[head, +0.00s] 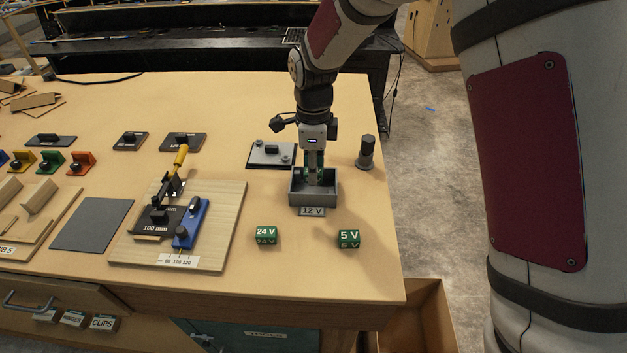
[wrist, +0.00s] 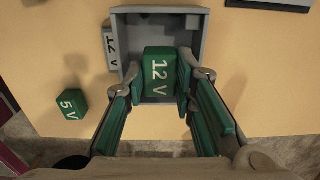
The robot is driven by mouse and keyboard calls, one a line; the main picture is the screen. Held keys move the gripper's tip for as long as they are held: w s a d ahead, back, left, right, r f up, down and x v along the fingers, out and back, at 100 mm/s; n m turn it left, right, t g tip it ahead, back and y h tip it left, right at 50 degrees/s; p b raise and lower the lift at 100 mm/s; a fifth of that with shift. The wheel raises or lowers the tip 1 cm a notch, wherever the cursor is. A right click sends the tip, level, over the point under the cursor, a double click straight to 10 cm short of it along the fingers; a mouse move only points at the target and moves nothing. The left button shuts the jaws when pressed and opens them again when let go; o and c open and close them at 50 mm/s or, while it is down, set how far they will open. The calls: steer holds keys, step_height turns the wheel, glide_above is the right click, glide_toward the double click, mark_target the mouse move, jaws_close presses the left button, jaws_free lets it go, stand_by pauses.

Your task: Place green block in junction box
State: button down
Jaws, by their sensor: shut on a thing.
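A grey open junction box (head: 327,192) with a "12 V" label (head: 311,211) stands at the right of the table. My gripper (head: 314,178) reaches down over it in the head view. In the wrist view my gripper (wrist: 160,85) is shut on a green block marked "12 V" (wrist: 159,70). The block lies within the outline of the box (wrist: 202,28). I cannot tell whether it touches the box floor. A green "24 V" block (head: 266,234) and a green "5 V" block (head: 348,238) sit in front of the box; the 5 V block also shows in the wrist view (wrist: 70,102).
A wooden board (head: 205,250) with a yellow-handled clamp (head: 179,158) and a blue part (head: 191,222) is on the left. The table's right edge is near.

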steer(key=shift+f, duration=2)
steer(key=shift+f, duration=0.2)
steer(key=c, duration=1.6)
jaws_free()
